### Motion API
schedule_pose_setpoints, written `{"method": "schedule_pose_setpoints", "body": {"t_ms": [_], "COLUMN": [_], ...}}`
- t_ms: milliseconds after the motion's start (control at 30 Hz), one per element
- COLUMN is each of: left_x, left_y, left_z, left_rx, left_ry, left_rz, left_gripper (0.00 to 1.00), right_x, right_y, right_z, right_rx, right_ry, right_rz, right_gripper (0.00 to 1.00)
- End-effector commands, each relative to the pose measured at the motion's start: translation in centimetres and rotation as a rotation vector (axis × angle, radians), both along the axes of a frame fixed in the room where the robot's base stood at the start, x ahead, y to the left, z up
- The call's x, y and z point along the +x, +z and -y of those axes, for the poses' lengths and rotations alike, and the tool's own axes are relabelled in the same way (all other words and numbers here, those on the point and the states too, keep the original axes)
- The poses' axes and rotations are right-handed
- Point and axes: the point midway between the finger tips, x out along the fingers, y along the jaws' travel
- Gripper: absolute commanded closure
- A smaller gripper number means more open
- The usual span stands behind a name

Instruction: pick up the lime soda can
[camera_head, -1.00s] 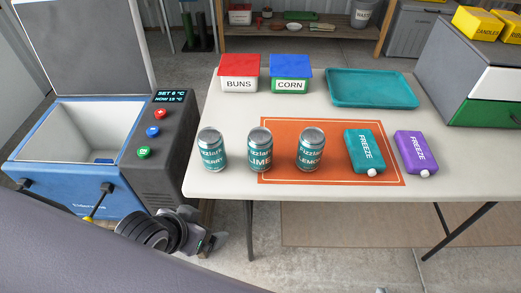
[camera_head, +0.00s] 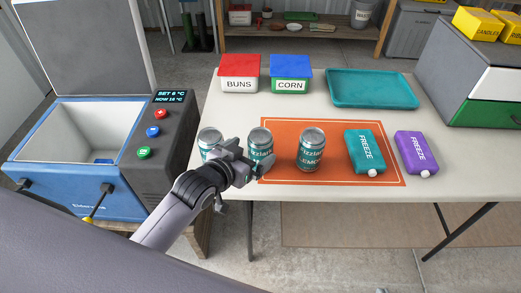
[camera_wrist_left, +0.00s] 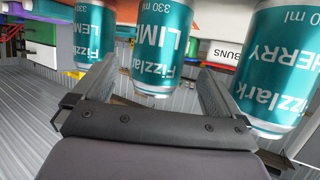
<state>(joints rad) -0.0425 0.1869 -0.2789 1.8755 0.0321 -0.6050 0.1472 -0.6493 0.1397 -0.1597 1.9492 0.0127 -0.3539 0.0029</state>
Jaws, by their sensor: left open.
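The lime soda can (camera_head: 260,138), teal with a silver top, stands upright on the table near the orange mat's left edge. My left gripper (camera_head: 253,160) is open in front of it and hides part of its front. In the left wrist view, which looks upside down, the lime can (camera_wrist_left: 163,40) shows between the two open fingers (camera_wrist_left: 160,78). Whether the fingers touch it, I cannot tell. The cherry can (camera_head: 209,140) stands to its left, partly hidden by my gripper. The lemon can (camera_head: 311,150) stands to its right on the mat. My right gripper is not in view.
The table (camera_head: 315,105) also holds a teal freeze pack (camera_head: 365,150), a purple freeze pack (camera_head: 415,150), a buns box (camera_head: 239,72), a corn box (camera_head: 290,73) and a teal tray (camera_head: 371,88). An open blue cooler (camera_head: 75,190) stands left of the table.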

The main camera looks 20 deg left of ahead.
Motion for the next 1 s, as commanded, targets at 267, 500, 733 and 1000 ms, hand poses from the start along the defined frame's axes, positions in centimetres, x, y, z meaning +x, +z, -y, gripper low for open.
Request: {"method": "schedule_pose_setpoints", "body": {"t_ms": [267, 500, 733, 1000], "left_x": [2.5, 4.3, 4.4, 4.4], "left_y": [-1.4, -2.2, -2.3, -2.3], "left_z": [0.8, 1.3, 1.3, 1.3], "left_rx": [0.0, 0.0, 0.0, 0.0], "left_ry": [0.0, -0.001, -0.001, 0.0], "left_rz": [-0.002, -0.002, -0.001, -0.002], "left_gripper": [0.01, 0.01, 0.01, 0.69], "right_x": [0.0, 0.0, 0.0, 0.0], "right_y": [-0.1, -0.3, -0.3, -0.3], "right_z": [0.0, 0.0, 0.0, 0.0], "right_rx": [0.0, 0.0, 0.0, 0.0], "right_ry": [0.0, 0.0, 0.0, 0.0], "right_rz": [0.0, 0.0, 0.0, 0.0], "right_gripper": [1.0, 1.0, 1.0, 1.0]}}
